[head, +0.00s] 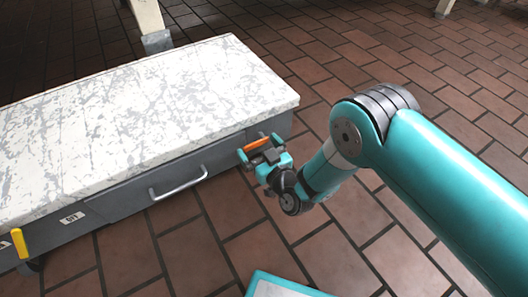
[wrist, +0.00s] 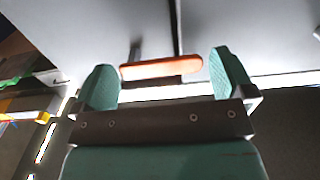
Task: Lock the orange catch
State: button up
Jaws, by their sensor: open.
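The orange catch (head: 257,143) is a small bar on the front of the grey cabinet, near its right end and to the right of a drawer with a silver handle (head: 179,183). In the wrist view the orange catch (wrist: 162,67) lies level between the two teal fingertips, a little beyond them. My gripper (head: 262,160) is at the cabinet front, right by the catch. It is open, with a finger on each side of the catch (wrist: 168,80). I cannot tell whether either finger touches it.
A white marbled top (head: 140,105) covers the cabinet and overhangs its front. A yellow handle (head: 20,243) stands at the cabinet's left. The brick floor (head: 230,250) before the cabinet is mostly clear. A table leg (head: 148,20) stands behind.

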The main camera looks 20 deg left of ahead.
jog(key=shift+s+d+r+p, duration=0.15)
jog(key=shift+s+d+p, duration=0.15)
jog(key=shift+p, duration=0.4)
jog(key=p+v, duration=0.9)
jog(key=v, duration=0.7)
jog(key=shift+s+d, duration=0.2)
jog(key=shift+s, duration=0.05)
